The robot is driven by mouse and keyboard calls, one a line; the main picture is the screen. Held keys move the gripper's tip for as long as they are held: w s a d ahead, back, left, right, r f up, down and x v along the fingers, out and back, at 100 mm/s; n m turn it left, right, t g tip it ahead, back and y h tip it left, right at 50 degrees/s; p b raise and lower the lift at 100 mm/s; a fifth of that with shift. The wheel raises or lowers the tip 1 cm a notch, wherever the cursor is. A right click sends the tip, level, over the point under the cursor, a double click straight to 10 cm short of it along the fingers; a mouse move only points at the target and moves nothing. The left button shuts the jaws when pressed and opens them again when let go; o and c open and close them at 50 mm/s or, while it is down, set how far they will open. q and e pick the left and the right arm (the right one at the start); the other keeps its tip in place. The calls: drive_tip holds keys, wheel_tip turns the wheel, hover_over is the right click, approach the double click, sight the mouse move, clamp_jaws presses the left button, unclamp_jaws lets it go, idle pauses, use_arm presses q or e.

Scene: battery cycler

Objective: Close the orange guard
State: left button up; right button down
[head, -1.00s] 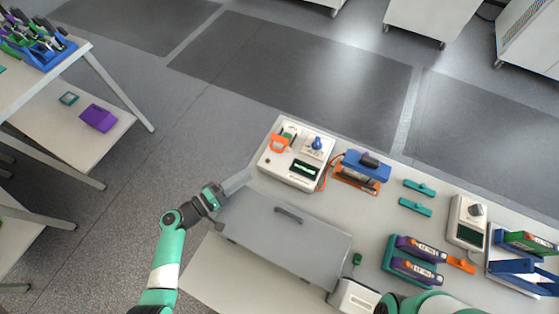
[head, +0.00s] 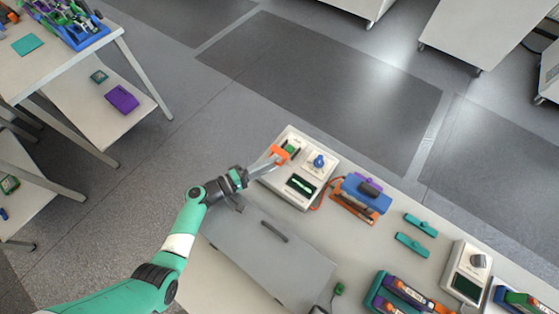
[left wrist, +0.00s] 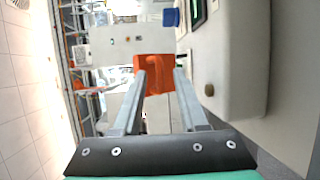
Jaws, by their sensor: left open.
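The orange guard (head: 281,152) sits at the left end of the white cycler unit (head: 307,187), next to a small green part (head: 291,147). It appears raised at the unit's edge. My left gripper (head: 269,160) is open, and its fingertips are right at the guard. In the left wrist view the guard (left wrist: 153,63) shows ahead, between the tips of my left gripper (left wrist: 159,73). I cannot tell whether the fingers touch it. My right gripper is not in view.
The unit also has a blue knob (head: 319,161) and a dark screen (head: 301,185). A blue and orange holder (head: 362,197) and teal pieces (head: 412,244) are to the right.

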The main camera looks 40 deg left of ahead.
use_arm(q)
drive_tip(key=shift+w, duration=0.1)
clamp_jaws()
idle(0.3)
